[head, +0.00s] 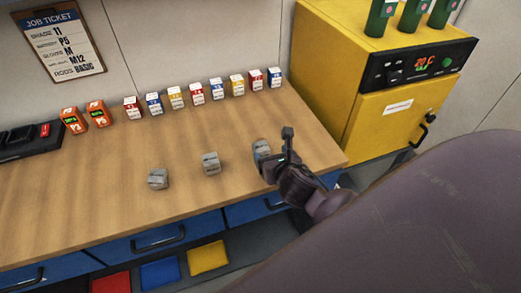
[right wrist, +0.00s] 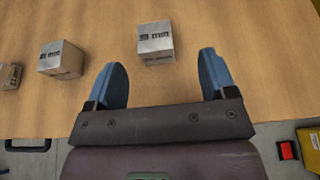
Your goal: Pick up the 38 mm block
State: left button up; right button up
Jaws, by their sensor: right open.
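Three small grey metal blocks stand in a row on the wooden bench: a left one (head: 158,179), a middle one (head: 211,163) and a right one (head: 261,149). Their printed size marks are too small to read, so I cannot tell which is 38 mm. My right gripper (head: 275,155) is open and empty beside the right block. In the right wrist view, that block (right wrist: 155,44) lies just beyond the gap between the blue fingers (right wrist: 163,68). The middle block (right wrist: 62,59) and left block (right wrist: 9,77) stand further left. My left gripper is out of view.
Several small coloured boxes (head: 197,94) line the back of the bench (head: 100,200), with two orange boxes (head: 86,117) and a black tray (head: 30,138) at left. A yellow oven cabinet (head: 385,118) stands right of the bench. Blue drawers (head: 155,238) are below its front edge.

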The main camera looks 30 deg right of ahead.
aim_at(264, 151)
jog(key=shift+x, duration=1.5)
jog(key=w+f, duration=0.2)
jog(key=w, duration=0.1)
jog(key=shift+w+f, duration=0.1)
jog(key=shift+w, duration=0.05)
jog(key=shift+w+d+f, duration=0.15)
jog(key=shift+w+f, duration=0.1)
jog(key=shift+w, duration=0.25)
jog(key=shift+c, duration=0.2)
jog(key=c, duration=1.1)
